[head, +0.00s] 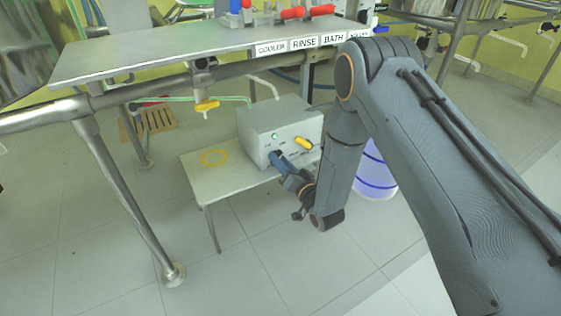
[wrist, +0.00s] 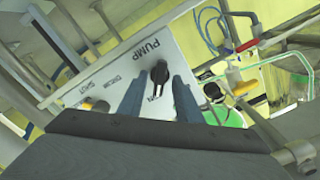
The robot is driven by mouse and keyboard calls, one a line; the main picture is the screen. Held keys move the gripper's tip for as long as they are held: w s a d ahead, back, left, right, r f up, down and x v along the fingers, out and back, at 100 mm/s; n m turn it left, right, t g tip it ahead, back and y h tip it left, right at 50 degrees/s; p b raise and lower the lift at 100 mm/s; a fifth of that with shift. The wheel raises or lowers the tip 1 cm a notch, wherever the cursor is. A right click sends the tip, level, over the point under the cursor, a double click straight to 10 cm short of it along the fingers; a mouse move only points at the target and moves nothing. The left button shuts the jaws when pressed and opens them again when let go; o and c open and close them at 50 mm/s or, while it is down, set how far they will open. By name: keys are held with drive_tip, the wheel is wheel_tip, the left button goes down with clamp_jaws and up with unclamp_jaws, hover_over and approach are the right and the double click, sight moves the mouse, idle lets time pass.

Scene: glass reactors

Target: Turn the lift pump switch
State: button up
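The grey pump box (head: 283,128) stands on a low metal table, with a green light (head: 274,136) on its front. In the wrist view its pale panel (wrist: 190,42) carries the word PUMP beside a black switch (wrist: 158,72), with ON lettered close to it. My gripper (head: 276,157) is at the front of the box. In the wrist view my gripper (wrist: 159,80) has one blue-grey finger on each side of the black switch, with pale panel showing between switch and fingers. It looks open. In the head view the switch is hidden by the gripper.
A yellow handle (head: 303,143) sits on the box front, right of my gripper. The low table (head: 215,181) has a yellow ring (head: 215,157) on its left part. A steel bench (head: 150,58) with labels and a hanging yellow-handled valve (head: 207,106) is above. A blue-banded container (head: 375,177) stands right.

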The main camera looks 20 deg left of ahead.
drive_tip(key=p+v, duration=0.2)
drive_tip(key=v, duration=0.5)
drive_tip(key=shift+s+d, duration=0.25)
drive_tip(key=shift+r, duration=0.1)
idle(0.4)
